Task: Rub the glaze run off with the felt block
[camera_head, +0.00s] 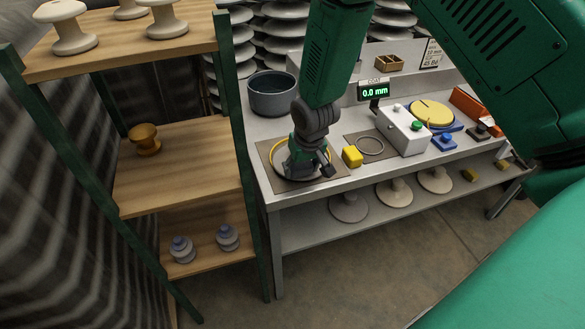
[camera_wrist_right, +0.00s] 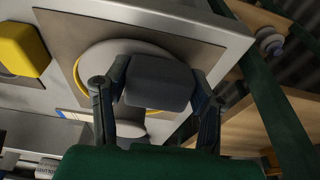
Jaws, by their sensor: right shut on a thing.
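My right gripper (camera_head: 312,168) is low over the left end of the bench. In the wrist view its two fingers (camera_wrist_right: 157,100) are shut on a dark grey block (camera_wrist_right: 158,80), which looks like the felt block. Behind the block is a pale round disc (camera_wrist_right: 103,58) with a yellow band along part of its edge. The disc lies on a brown-grey mat (camera_head: 272,172), largely hidden by the gripper in the head view. I cannot tell whether the block touches the disc. The glaze run cannot be made out. My left gripper is out of view.
A yellow block (camera_head: 352,156) stands just right of the mat, near a wire ring (camera_head: 370,146). A grey pot (camera_head: 273,94) is behind. A white box with buttons (camera_head: 402,130) stands to the right, below a 0.0 mm display (camera_head: 374,90). A wooden shelf (camera_head: 190,165) adjoins left.

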